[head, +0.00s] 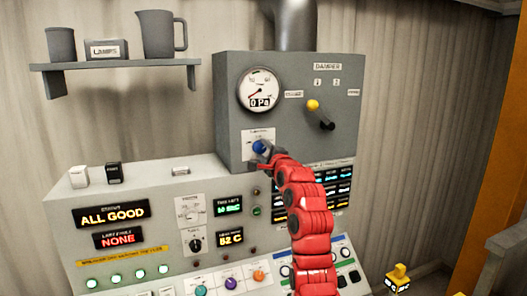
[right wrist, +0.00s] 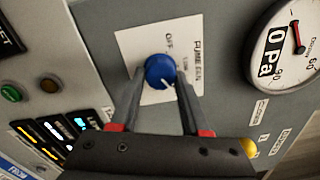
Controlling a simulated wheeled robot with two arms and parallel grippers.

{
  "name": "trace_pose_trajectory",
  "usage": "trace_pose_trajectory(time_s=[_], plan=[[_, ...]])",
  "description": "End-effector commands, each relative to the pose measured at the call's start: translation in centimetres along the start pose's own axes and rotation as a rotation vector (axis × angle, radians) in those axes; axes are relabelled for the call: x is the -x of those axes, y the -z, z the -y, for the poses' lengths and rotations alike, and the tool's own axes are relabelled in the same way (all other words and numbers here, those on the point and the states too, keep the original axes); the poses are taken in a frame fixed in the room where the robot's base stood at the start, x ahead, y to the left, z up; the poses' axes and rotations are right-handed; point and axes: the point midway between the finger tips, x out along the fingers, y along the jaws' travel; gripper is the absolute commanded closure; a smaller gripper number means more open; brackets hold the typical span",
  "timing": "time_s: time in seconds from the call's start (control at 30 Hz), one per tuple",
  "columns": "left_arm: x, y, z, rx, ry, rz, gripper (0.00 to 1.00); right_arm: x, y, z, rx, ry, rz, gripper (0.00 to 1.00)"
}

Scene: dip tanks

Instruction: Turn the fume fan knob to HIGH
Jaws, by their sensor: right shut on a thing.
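The fume fan knob is a round blue knob (head: 259,147) on a white label plate (head: 250,136), low on the front of the grey hood box. In the right wrist view the blue knob (right wrist: 160,71) sits between the two fingers of my right gripper (right wrist: 158,82), with a white pointer line on its lower part. The plate (right wrist: 139,40) reads FUME FAN and OFF; its other marks are partly hidden or too small to read. My right gripper (head: 266,152) is shut on the knob. My left gripper is in neither view.
A gauge (head: 260,89) reading 0 Pa is above the knob. A yellow-tipped damper lever (head: 318,112) is to its right. The control panel (head: 130,185) with displays and buttons lies below. A shelf (head: 120,65) with cups hangs at the left.

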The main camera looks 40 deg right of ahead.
Motion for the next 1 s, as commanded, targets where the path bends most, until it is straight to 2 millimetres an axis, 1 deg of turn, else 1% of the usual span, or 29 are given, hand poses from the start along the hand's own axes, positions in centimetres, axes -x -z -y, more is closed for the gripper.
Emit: trace_pose_trajectory(time_s=[0.3, 0.33, 0.4, 0.5, 0.83, 0.93, 1.0], plan=[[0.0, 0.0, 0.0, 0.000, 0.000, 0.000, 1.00, 0.0, 0.1, 0.0, -0.002, 0.000, -0.001, 1.00], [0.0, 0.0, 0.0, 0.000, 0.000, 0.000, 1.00, 0.0, 0.1, 0.0, -0.002, 0.000, -0.001, 0.52], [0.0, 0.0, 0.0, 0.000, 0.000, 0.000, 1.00, 0.0, 0.1, 0.0, -0.002, 0.000, -0.001, 0.39], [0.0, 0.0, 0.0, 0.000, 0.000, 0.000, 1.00, 0.0, 0.0, 0.0, -0.002, 0.000, -0.001, 0.24], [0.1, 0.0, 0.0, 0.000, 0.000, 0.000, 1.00, 0.2, 0.1, -0.1, -0.001, -0.001, 0.000, 0.24], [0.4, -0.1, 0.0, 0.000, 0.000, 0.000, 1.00, 0.8, 0.1, -0.2, -0.001, 0.000, 0.000, 0.24], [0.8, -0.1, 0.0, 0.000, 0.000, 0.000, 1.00, 1.7, 0.1, -0.1, 0.000, 0.005, 0.001, 0.24]])
